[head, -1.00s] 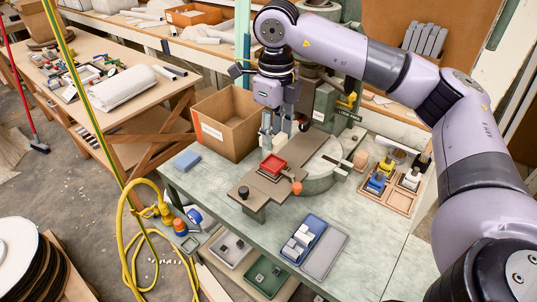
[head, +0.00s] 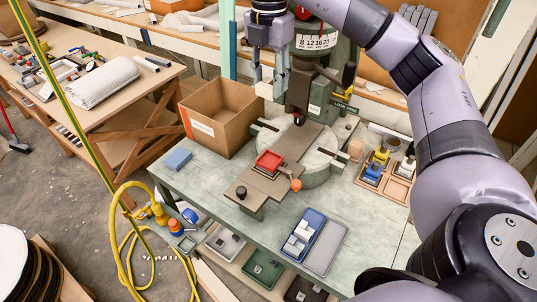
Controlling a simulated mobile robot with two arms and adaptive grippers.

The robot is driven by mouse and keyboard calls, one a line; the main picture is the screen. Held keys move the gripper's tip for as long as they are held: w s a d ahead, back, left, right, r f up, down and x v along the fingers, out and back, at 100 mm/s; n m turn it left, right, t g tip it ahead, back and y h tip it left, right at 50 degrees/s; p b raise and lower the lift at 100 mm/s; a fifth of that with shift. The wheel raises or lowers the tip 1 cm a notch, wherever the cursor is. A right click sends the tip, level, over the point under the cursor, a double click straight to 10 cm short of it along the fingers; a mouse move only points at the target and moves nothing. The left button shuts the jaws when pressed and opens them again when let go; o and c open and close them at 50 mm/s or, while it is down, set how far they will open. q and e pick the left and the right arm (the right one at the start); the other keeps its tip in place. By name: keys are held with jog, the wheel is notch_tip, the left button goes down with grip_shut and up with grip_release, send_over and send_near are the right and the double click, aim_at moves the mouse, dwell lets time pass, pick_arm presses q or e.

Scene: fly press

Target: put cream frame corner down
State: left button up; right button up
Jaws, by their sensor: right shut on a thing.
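My right gripper (head: 268,86) hangs above the table behind the press's round base, next to the cardboard box. It is shut on the cream frame corner (head: 265,91), a small pale piece mostly hidden by the fingers. The piece is held in the air, level with the press column. The blue tray (head: 316,223) at the table's front holds several pale pieces. A red square nest (head: 269,161) sits on the press's sliding plate. My left gripper is not in view.
The green fly press (head: 299,85) stands close to the right of my gripper.

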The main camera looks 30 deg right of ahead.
jog(key=b, duration=0.1)
send_near(269, 162)
jog(key=shift+f+p, duration=0.8)
jog(key=shift+p, duration=0.35)
notch_tip(269, 162, down, 3)
jog(key=shift+f+p, duration=0.15)
jog(key=shift+p, duration=0.3)
jog(key=shift+f, duration=0.5)
jog(key=shift+f, duration=0.1)
jog(key=o, duration=1.1)
